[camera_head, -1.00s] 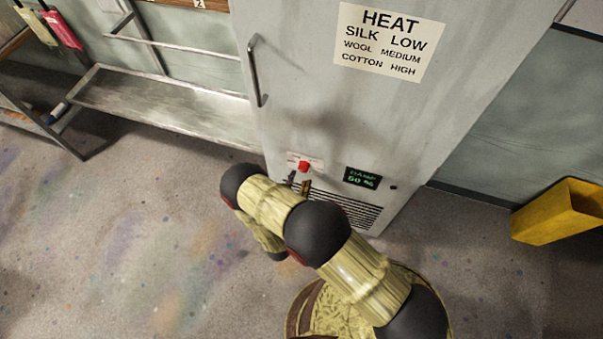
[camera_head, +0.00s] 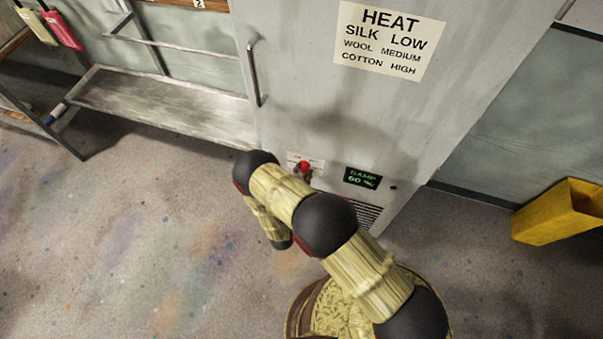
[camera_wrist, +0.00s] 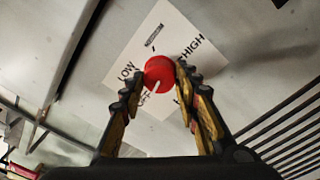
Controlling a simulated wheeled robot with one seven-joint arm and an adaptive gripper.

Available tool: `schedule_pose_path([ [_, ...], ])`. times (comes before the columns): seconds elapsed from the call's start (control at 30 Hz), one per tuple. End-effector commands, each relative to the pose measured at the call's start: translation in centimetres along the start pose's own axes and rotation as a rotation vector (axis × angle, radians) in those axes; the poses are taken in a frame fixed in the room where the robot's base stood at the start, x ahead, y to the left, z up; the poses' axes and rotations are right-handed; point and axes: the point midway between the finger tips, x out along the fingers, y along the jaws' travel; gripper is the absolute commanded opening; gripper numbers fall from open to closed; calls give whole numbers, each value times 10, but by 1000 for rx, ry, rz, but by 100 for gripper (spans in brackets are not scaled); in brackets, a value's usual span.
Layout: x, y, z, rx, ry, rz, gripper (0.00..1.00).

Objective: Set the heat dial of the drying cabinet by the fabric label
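The drying cabinet (camera_head: 440,110) is a tall grey box with a door handle. Its red heat dial (camera_head: 304,166) sits low on the front and shows large in the wrist view (camera_wrist: 159,70). A white plate (camera_wrist: 170,35) behind it reads OFF, LOW, HIGH and a small word between them. The dial's white pointer points down-left, toward OFF. My gripper (camera_wrist: 157,78) is open, with one finger either side of the dial; the right one looks very close, and contact is unclear. The heat chart (camera_head: 390,42) reads silk low, wool medium, cotton high. I cannot make out a fabric label.
A green damp display (camera_head: 362,178) is right of the dial, above vent slats (camera_head: 368,214). A metal rack (camera_head: 165,100) stands left, with pink and pale hanging things (camera_head: 62,30) beyond. A yellow bin (camera_head: 560,211) is at the right. The floor at left is clear.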

Motion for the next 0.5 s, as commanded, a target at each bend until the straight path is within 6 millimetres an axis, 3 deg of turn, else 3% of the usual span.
schedule_pose_path([
  [0.4,0,0,0,0,0,-1,6],
  [0.5,0,-1,0,1,0,-1,5],
])
